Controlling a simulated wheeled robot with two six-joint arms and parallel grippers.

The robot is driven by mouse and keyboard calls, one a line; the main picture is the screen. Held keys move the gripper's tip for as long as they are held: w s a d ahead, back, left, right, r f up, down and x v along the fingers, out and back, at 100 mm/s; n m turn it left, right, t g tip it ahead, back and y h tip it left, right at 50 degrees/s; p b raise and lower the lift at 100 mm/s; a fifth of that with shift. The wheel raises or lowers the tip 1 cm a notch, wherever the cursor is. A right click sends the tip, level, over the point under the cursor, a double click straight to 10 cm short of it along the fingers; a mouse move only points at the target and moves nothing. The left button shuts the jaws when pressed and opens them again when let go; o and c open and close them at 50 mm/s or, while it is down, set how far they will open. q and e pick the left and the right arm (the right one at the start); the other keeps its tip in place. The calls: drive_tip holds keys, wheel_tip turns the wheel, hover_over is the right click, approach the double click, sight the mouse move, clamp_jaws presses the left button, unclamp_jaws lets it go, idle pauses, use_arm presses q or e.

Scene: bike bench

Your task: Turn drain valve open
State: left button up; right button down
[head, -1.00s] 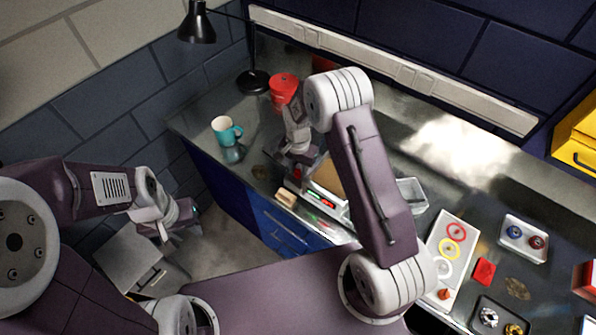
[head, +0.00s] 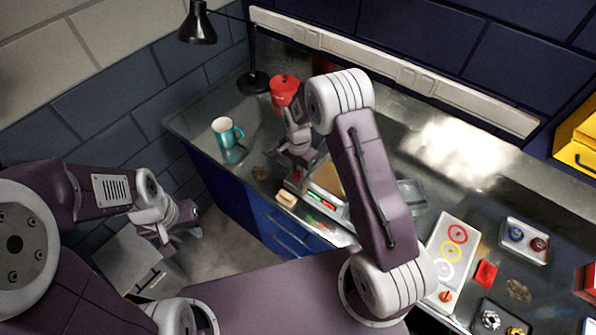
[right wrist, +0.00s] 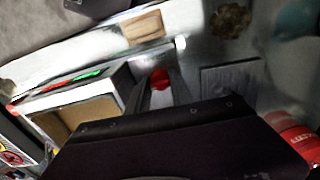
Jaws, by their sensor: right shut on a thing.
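In the right wrist view, a red drain valve handle (right wrist: 160,78) shows between the two fingers of my right gripper (right wrist: 160,92). The fingers are shut on it. It sits beside a white box (right wrist: 85,95) with a red and green strip on its edge. In the head view my right gripper (head: 292,168) reaches down at the left end of this box (head: 328,178), and the handle is mostly hidden there. My left gripper (head: 186,222) hangs at the left, away from the bench, too small to tell its jaws.
A small tan block (head: 287,198) lies at the bench's front edge. Trays with small parts (head: 524,240) lie at the right.

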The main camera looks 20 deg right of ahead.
drive_tip(key=c, duration=1.2)
unclamp_jaws()
drive_tip(key=shift+w, duration=0.15)
drive_tip(key=shift+o, duration=0.4)
drive_tip(key=shift+d, duration=0.15)
